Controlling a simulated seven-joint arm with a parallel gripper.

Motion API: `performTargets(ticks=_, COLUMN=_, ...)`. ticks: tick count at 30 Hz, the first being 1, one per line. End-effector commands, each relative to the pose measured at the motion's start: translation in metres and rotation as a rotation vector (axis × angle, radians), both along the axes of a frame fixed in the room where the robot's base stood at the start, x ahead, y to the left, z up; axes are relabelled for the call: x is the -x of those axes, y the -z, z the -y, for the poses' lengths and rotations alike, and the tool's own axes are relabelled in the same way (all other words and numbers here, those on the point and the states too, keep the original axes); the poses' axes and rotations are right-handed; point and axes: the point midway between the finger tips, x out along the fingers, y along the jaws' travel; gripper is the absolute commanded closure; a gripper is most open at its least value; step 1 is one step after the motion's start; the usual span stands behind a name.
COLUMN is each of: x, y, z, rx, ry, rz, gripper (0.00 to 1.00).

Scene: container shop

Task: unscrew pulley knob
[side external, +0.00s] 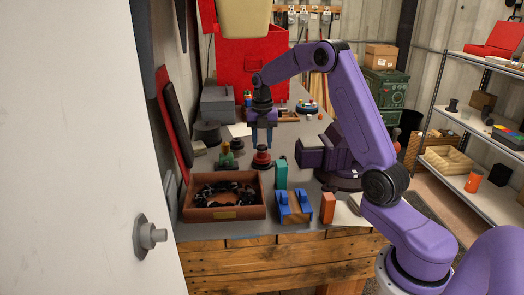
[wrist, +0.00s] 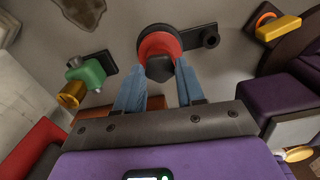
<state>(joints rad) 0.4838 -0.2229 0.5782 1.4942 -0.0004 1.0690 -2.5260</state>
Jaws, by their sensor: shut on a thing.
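The pulley is a red disc (side external: 262,162) with a black base, standing on the grey bench below my gripper. In the wrist view its red rim (wrist: 157,43) shows at top centre, with a black knob (wrist: 160,69) on it. My gripper (side external: 262,144) points straight down over the pulley, its blue fingers reaching the knob. In the wrist view the fingers of my gripper (wrist: 164,78) come in on both sides of the knob and are shut on it. The contact faces are partly hidden. A black arm (wrist: 209,38) sticks out beside the disc.
A green fixture (side external: 227,157) stands left of the pulley. A brown tray (side external: 222,213) of black parts is in front. A teal block (side external: 281,174), a blue block (side external: 293,207) and an orange block (side external: 327,208) stand near the front edge. A purple vise (side external: 314,152) is on the right.

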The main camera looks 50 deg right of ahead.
Motion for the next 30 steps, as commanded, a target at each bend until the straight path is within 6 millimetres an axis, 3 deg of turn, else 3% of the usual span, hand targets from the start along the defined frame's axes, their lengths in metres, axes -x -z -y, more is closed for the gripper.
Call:
performTargets(ticks=7, x=-0.0007, y=-0.0005, z=-0.0011, rx=0.002, ry=-0.070, rz=0.001, gripper=1.00)
performTargets(ticks=8, x=-0.0007, y=-0.0005, z=-0.0010, rx=0.001, ry=-0.070, rz=0.002, gripper=0.57)
performTargets(ticks=10, x=-0.0007, y=-0.0005, z=-0.0010, rx=0.001, ry=-0.069, rz=0.002, gripper=0.34)
performTargets(ticks=16, x=-0.0004, y=-0.0002, z=-0.0006, rx=0.001, ry=-0.065, rz=0.001, gripper=0.33)
performTargets(ticks=18, x=-0.0002, y=-0.0001, z=-0.0006, rx=0.000, ry=-0.065, rz=0.000, gripper=0.43)
performTargets(ticks=25, x=-0.0001, y=0.0000, z=-0.0003, rx=0.000, ry=-0.062, rz=0.000, gripper=0.43)
performTargets(ticks=30, x=-0.0001, y=-0.0001, z=-0.0005, rx=0.000, ry=0.132, rz=0.000, gripper=0.43)
